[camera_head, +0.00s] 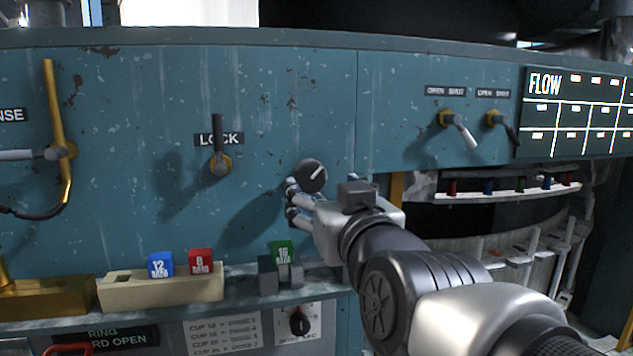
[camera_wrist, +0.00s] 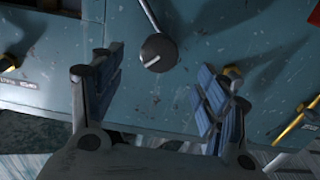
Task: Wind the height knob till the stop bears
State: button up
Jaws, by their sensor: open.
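A round dark knob with a white pointer line (camera_head: 312,176) stands out from the teal panel, right of the LOCK lever. I take it for the height knob, but no label shows on it. In the wrist view the knob (camera_wrist: 159,52) appears at the top middle, between the lines of my two fingers and just ahead of their tips. My gripper (camera_head: 296,203) is open and empty, just below the knob in the head view. In the wrist view my gripper (camera_wrist: 160,68) has its fingers spread wide. I cannot tell which part is the stop.
The LOCK lever (camera_head: 218,150) is left of the knob. A green 16 block (camera_head: 283,251) sits on a grey holder below; blue (camera_head: 160,265) and red (camera_head: 200,262) blocks sit on a cream holder. Valve levers (camera_head: 460,129) and a FLOW board (camera_head: 575,113) are at right.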

aim_at(310, 179)
jog(key=p+x, duration=0.1)
jog(key=x, duration=0.9)
jog(key=c, duration=1.1)
jog(key=shift+o, duration=0.2)
jog(key=shift+s+m+b, duration=0.1)
jog(key=shift+m+b, duration=0.2)
jog(key=shift+b, duration=0.1)
jog(key=m+b, duration=0.2)
jog(key=b, duration=0.1)
jog(key=shift+f+m, duration=0.15)
jog(key=shift+m, duration=0.25)
jog(key=shift+a+m+b, duration=0.1)
jog(key=shift+m+b, duration=1)
jog(key=shift+m, duration=1.1)
jog(key=shift+r, duration=0.2)
